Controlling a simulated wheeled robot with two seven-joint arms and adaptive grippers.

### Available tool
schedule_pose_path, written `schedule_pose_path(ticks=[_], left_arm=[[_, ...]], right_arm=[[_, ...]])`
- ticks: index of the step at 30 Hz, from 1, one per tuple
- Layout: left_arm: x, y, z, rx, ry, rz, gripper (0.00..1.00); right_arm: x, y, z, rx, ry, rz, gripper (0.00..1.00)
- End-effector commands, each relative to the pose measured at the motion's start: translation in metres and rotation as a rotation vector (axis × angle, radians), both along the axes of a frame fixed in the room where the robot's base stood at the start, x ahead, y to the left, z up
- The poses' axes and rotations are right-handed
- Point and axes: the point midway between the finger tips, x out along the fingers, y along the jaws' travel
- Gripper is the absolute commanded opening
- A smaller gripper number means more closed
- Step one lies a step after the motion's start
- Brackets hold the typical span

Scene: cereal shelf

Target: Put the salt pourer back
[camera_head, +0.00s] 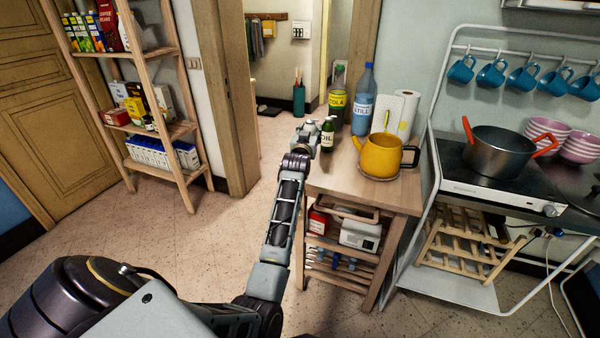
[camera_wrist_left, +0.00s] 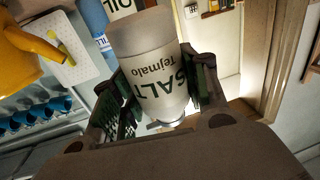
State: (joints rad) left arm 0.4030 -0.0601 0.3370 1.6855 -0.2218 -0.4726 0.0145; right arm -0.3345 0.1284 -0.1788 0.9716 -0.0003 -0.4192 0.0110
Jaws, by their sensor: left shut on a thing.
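The salt pourer (camera_wrist_left: 150,50), a frosted container lettered "SALT Tejmalo", is between the fingers of my left gripper (camera_wrist_left: 160,98) in the left wrist view. The gripper is shut on it, with a dark green-padded finger on each side. In the head view my left gripper (camera_head: 309,136) is at the left edge of the wooden trolley (camera_head: 335,183), just left of the dark oil bottle (camera_head: 327,136). The pourer cannot be made out there behind the arm. My right gripper is not in view.
A stocked wooden shelf (camera_head: 153,53) stands at left. A stove with a pot (camera_head: 497,152) is at right. The trolley's front top is clear.

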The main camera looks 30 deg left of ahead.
Motion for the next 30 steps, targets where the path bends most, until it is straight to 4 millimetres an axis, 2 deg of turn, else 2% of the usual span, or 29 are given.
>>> schedule_pose_path(ticks=[12,24,30], left_arm=[[0.0,0.0,-0.001,0.0,-0.001,0.0,0.14],[0.0,-0.001,-0.044,0.0,0.0,-0.001,0.14],[0.0,-0.001,-0.049,0.001,-0.003,-0.001,0.14]], right_arm=[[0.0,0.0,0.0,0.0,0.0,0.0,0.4],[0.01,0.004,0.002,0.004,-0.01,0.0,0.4],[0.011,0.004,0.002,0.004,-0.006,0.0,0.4]])
